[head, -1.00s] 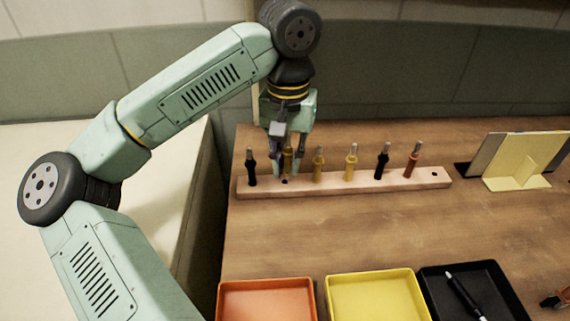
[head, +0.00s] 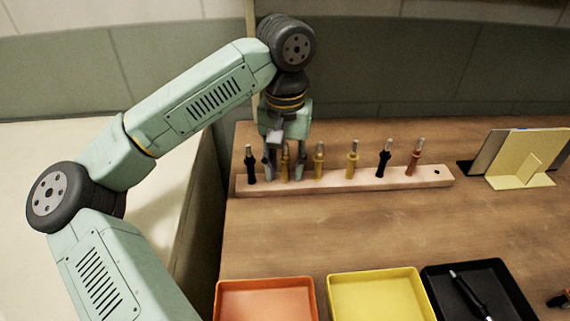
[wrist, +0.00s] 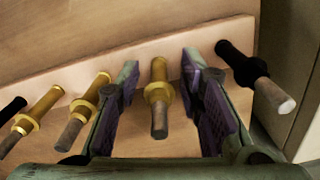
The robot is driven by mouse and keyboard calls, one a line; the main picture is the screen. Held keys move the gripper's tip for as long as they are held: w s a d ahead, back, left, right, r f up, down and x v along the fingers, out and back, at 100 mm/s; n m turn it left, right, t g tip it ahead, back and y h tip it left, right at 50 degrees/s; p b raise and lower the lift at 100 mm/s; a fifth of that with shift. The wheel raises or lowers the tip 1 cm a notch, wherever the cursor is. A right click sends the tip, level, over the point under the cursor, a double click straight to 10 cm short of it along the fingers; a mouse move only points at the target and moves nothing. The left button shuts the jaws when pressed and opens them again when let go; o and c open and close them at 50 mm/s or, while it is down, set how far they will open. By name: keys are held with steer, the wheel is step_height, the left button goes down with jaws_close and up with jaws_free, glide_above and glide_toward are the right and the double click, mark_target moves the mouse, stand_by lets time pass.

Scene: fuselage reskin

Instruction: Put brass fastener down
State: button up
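The brass fastener (head: 286,163) stands upright in the pale rack (head: 340,182), second from the left end. It has a yellow-gold body and a grey tip. In the wrist view the brass fastener (wrist: 158,92) stands between the two fingers, with a gap on each side. My gripper (head: 284,172) is open around it, low over the rack, fingers pointing down. In the wrist view my gripper (wrist: 160,75) touches nothing that I can see. The fastener's foot in the rack is partly hidden by the fingers in the head view.
A black fastener (head: 250,165) stands close to the left of my gripper; brass, black and red-brown ones stand to the right. An empty hole (head: 437,171) is at the rack's right end. Orange (head: 265,284), yellow (head: 375,275) and black (head: 515,300) trays lie in front.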

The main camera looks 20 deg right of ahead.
steer(key=shift+r, duration=0.15)
step_height(320, 180, up, 12)
steer(key=shift+f, duration=0.1)
stand_by(0.5)
